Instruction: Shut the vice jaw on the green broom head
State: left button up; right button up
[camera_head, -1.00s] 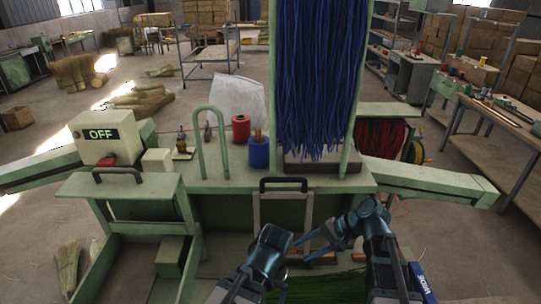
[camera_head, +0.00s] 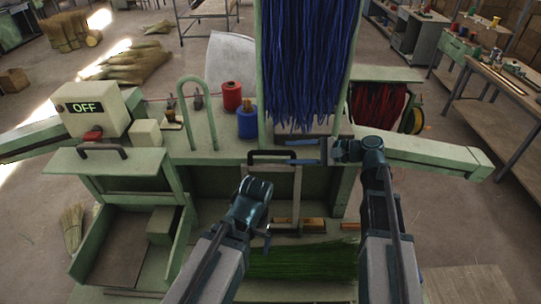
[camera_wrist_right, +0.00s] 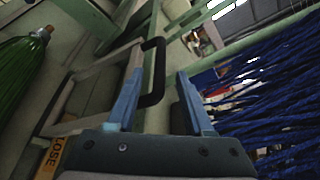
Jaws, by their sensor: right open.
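The green broom head (camera_head: 300,262) lies low in the machine's front opening, partly behind my arms. It also shows at the left of the right wrist view (camera_wrist_right: 18,75). The vice jaw's grey frame (camera_head: 297,188) stands above it, with a black handle (camera_head: 272,154) at the top. My right gripper (camera_head: 304,151) is open at the right end of this handle, its fingers pointing left. In the right wrist view the black handle (camera_wrist_right: 157,72) shows between the open fingers; contact is unclear. My left gripper (camera_head: 262,205) is in front of the frame, its fingertips unclear.
Blue bristles (camera_head: 305,65) hang just above my right gripper. A box reading OFF (camera_head: 90,108) and red and blue spools (camera_head: 232,97) stand on the machine top. A yellow label (camera_wrist_right: 55,155) reading "LOSE" is partly visible.

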aim_at(278, 153)
jog(key=b+x, duration=0.1)
jog(key=x, duration=0.7)
jog(key=shift+s+b, duration=0.1)
jog(key=shift+b, duration=0.2)
jog(key=shift+d, duration=0.1)
grip_shut()
dwell(0.9)
